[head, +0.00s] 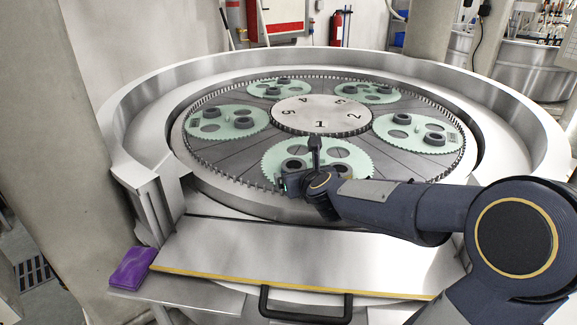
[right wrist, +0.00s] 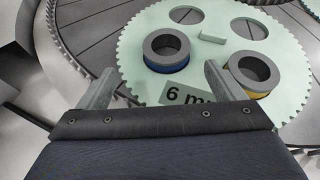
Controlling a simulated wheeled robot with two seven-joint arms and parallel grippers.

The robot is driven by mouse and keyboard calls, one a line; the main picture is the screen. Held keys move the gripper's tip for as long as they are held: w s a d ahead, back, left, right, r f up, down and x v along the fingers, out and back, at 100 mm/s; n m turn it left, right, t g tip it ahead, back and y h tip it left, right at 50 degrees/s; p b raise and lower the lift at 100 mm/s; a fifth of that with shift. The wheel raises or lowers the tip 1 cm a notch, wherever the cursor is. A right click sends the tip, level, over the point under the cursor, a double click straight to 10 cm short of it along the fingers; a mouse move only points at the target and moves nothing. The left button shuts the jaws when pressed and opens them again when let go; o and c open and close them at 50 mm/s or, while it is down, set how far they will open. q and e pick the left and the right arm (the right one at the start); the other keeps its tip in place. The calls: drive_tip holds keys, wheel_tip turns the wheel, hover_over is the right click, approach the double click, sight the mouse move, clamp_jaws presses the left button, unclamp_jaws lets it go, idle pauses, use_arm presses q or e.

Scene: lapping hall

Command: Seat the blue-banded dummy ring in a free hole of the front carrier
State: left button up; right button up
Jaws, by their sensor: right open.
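The front carrier (head: 271,160) is a pale green toothed disc, also in the right wrist view (right wrist: 135,40). The blue-banded ring (right wrist: 167,48), grey with a blue lower band, is at its near left; I cannot tell whether it lies on the disc or sits in a hole. A yellow-banded ring (right wrist: 253,72) is at its near right, partly behind a finger. Two empty holes show at the far side, one left (right wrist: 174,14) and one right (right wrist: 249,28). My right gripper (right wrist: 160,70) is open, its fingertips apart on either side of the blue-banded ring's near side, nothing between them. My left gripper is not in view.
A small pale block (right wrist: 212,38) stands mid-carrier, near a "6 m…" label (right wrist: 188,95). Several other carriers (head: 233,122) with dark rings surround the numbered centre plate (head: 318,114). A raised metal rim (head: 140,105) encloses the machine.

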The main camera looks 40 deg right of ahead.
sight(292, 163)
drive_tip(key=shift+w+d+f, duration=0.2)
drive_tip(key=shift+w, duration=0.1)
drive_tip(key=x, duration=0.7)
drive_tip(key=shift+d+r, duration=0.2)
drive_tip(key=shift+d, duration=0.2)
drive_tip(key=shift+s, duration=0.1)
drive_tip(key=shift+c, duration=0.2)
drive_tip(key=shift+r, duration=0.15)
drive_tip(key=c, duration=1.5)
